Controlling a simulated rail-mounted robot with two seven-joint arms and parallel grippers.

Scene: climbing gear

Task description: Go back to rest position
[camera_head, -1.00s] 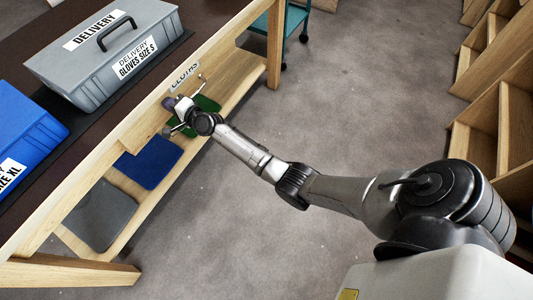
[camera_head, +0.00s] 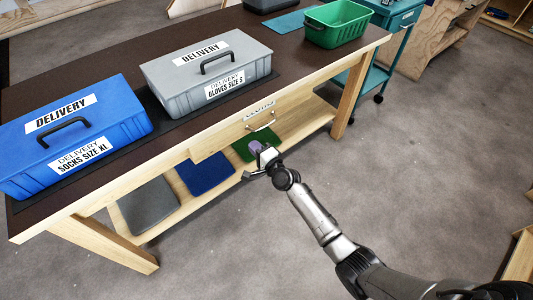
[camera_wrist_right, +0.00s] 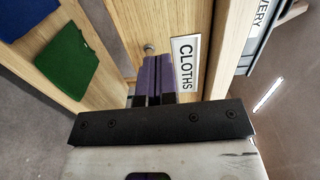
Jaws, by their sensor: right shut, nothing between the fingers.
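My right gripper (camera_head: 256,148) is in front of the table's drawer front, near the metal handle (camera_head: 262,124) under the CLOTHS label. In the right wrist view its purple fingers (camera_wrist_right: 152,80) are together with nothing between them, beside the CLOTHS label (camera_wrist_right: 186,64). I cannot tell whether the fingers touch the wood. My right arm (camera_head: 320,222) reaches in from the lower right of the head view. My left gripper does not show in either view.
The table (camera_head: 110,53) bears a blue box (camera_head: 110,122), a grey box (camera_head: 165,75) and a green basket (camera_head: 338,37). Grey (camera_head: 148,205), blue (camera_head: 206,174) and green (camera_head: 240,148) cloths lie on its lower shelf. A teal cart (camera_head: 378,75) stands behind.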

